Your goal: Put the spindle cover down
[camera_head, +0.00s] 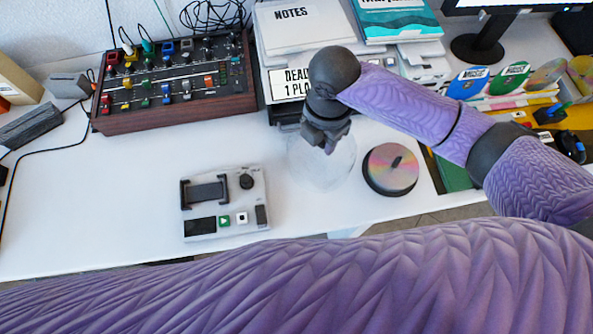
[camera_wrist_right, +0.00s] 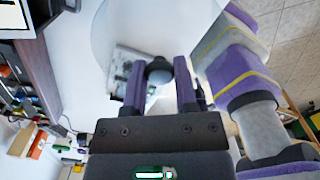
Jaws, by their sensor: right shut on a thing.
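The spindle cover (camera_head: 322,168) is a clear, see-through dome in the middle of the head view. My right gripper (camera_head: 326,140) is above it and shut on its top knob. In the right wrist view the two fingers (camera_wrist_right: 160,80) close on the dark knob, and the wide clear cover (camera_wrist_right: 118,35) spreads beyond them. I cannot tell whether its rim touches the white desk. The disc spindle (camera_head: 390,168), a dark base with shiny discs and a centre post, stands uncovered just right of the cover. My left gripper is not in view.
A grey player (camera_head: 224,203) lies left of the cover on the white desk (camera_head: 110,205). A mixer (camera_head: 172,85) and papers marked NOTES (camera_head: 300,25) stand behind. Coloured disc dividers (camera_head: 490,80) are at right. The front desk edge is close to the player.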

